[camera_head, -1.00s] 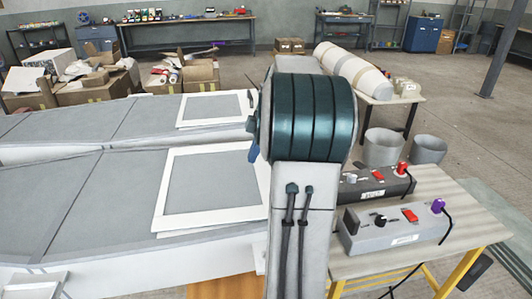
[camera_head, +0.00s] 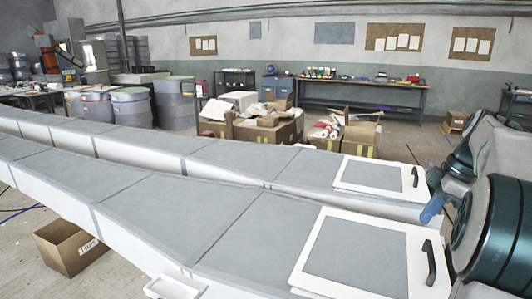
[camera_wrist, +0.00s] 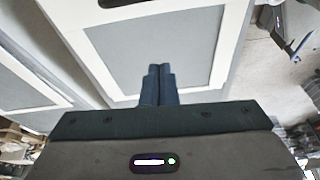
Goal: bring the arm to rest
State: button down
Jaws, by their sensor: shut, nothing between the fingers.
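My arm (camera_head: 495,235) stands at the right edge of the head view, partly cut off by the frame. My gripper (camera_wrist: 160,70) shows in the wrist view with its two blue fingers together, shut and empty. Beyond the fingers is a white-framed grey panel (camera_wrist: 178,45), with part of a dark handle at the top edge. I cannot tell how far the fingertips are from it. In the head view a near white-framed panel (camera_head: 355,258) and a far one (camera_head: 375,178) lie on the long moulds, each with a black handle at its right side.
Two long grey moulds (camera_head: 150,205) run across the head view. An open cardboard box (camera_head: 68,246) stands on the floor at lower left. Drums (camera_head: 132,108), cardboard boxes (camera_head: 268,132) and a workbench (camera_head: 360,88) stand behind. Floor shows between the moulds and the back wall.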

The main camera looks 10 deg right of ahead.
jog(key=s+a+f+m+h+p, duration=0.25)
jog(key=a+m, duration=0.25)
jog(key=a, duration=1.2)
jog(key=s+a+f+m, duration=0.6)
jog(key=s+a+f, duration=0.2)
jog(key=s+a, duration=0.2)
jog(key=shift+s+a+t+h, duration=0.3)
jog(key=shift+s+t+h, duration=0.1)
jog(key=shift+s, duration=0.55)
jog(key=shift+d, duration=0.1)
